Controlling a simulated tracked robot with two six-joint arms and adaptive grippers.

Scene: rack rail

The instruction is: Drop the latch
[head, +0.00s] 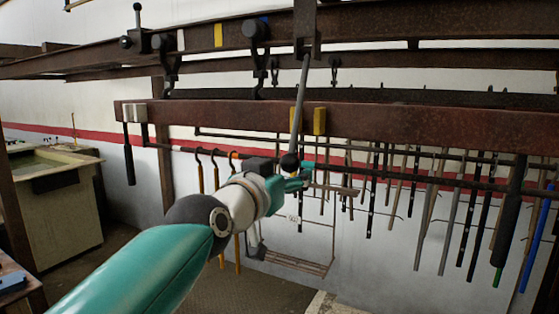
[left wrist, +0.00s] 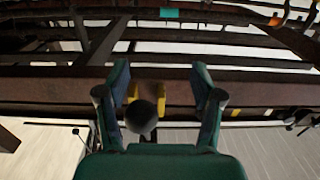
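A long grey lever (head: 300,95), which looks like the latch, hangs from a bracket (head: 307,40) on the upper beam. It slants down in front of the rusty rail, beside yellow marks (head: 319,121). A dark ball knob (head: 289,161) ends it. My left gripper (head: 301,178) is at the knob, below the rail. In the left wrist view its two teal fingers (left wrist: 160,78) are apart, with the knob (left wrist: 141,116) between them, nearer the left finger. I see no clear contact. My right gripper is out of view.
The rusty rail (head: 220,115) runs across just above my gripper. Several rods and tools (head: 445,205) hang at the right, and hooks (head: 200,165) hang at the left. A greenish bin (head: 60,200) stands at far left. A swing-like frame (head: 298,262) hangs below.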

